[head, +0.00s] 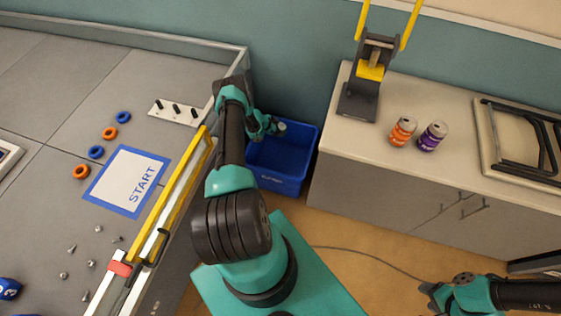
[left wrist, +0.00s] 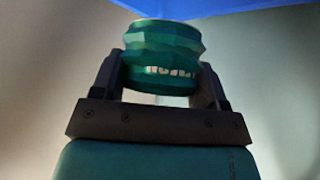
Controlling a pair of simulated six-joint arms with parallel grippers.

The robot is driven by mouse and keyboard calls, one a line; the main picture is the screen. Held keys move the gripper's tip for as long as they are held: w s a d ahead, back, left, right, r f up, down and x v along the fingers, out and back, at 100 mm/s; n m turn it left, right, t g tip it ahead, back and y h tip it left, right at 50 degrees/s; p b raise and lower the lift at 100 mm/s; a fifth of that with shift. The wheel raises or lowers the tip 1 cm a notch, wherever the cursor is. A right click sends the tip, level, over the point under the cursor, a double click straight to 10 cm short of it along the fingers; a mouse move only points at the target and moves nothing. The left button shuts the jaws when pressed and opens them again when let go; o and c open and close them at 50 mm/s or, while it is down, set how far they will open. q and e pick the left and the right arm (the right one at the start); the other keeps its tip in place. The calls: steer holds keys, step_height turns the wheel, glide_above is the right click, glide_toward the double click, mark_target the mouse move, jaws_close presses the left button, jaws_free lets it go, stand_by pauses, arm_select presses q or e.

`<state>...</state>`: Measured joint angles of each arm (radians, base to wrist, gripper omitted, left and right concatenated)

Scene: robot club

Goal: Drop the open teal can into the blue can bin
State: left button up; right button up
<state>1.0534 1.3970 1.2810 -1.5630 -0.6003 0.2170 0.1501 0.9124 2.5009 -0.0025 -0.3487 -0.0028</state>
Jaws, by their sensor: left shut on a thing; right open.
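The teal can (left wrist: 160,60) looks crumpled and is held between the dark fingers of my left gripper (left wrist: 162,82) in the left wrist view. In the head view my left gripper (head: 270,127) is over the blue can bin (head: 284,180), near its back part, and only a small end of the can (head: 281,128) shows. A blue surface of the bin (left wrist: 235,8) shows beyond the can in the left wrist view. My right gripper (head: 430,290) is open at the lower right, away from the bin, with its fingertips small in the picture.
An orange can (head: 402,131) and a purple can (head: 433,136) stand on the counter (head: 365,150) right of the bin, beside a black and yellow can crusher (head: 368,75). A grey table (head: 50,180) with rings and a START sheet is at left. A cable crosses the floor.

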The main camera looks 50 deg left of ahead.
arm_select(q)
steer(key=shift+f, duration=0.1)
steer(key=shift+f, duration=2.9)
steer(key=o, duration=1)
steer(key=shift+o, duration=0.2)
steer(key=shift+r, duration=0.1)
steer(key=v, duration=1.2)
